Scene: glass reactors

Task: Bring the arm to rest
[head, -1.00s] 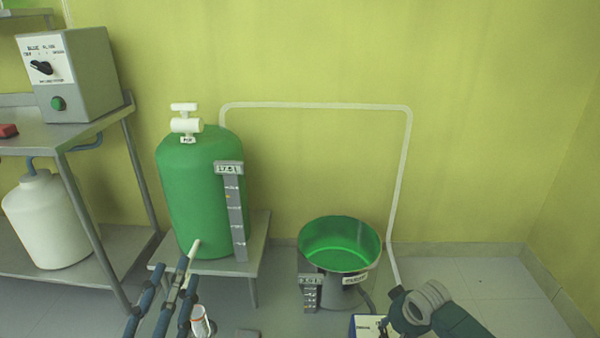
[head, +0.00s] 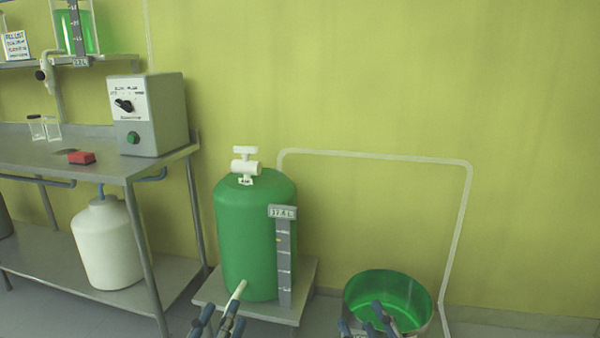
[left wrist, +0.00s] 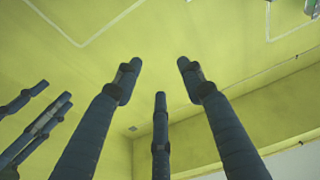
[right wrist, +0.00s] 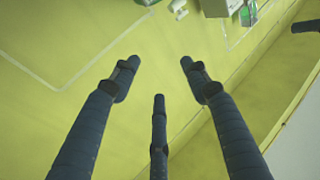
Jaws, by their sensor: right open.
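My left gripper (head: 221,318) is at the bottom of the head view, in front of the green tank (head: 252,215). Its fingers point up. In the left wrist view my left gripper (left wrist: 158,78) has its fingers spread with nothing between them. My right gripper (head: 375,318) is at the bottom right of the head view, in front of the steel pot (head: 432,318) with green inside. In the right wrist view my right gripper (right wrist: 156,76) is open and empty. Most of both arms is out of the head view.
A white spout (head: 238,290) shows just above my left gripper. A steel bench (head: 100,165) at left carries a grey control box (head: 150,115) and a red block (head: 82,158). A white jug (head: 105,245) stands on its lower shelf. The wall at upper right is bare.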

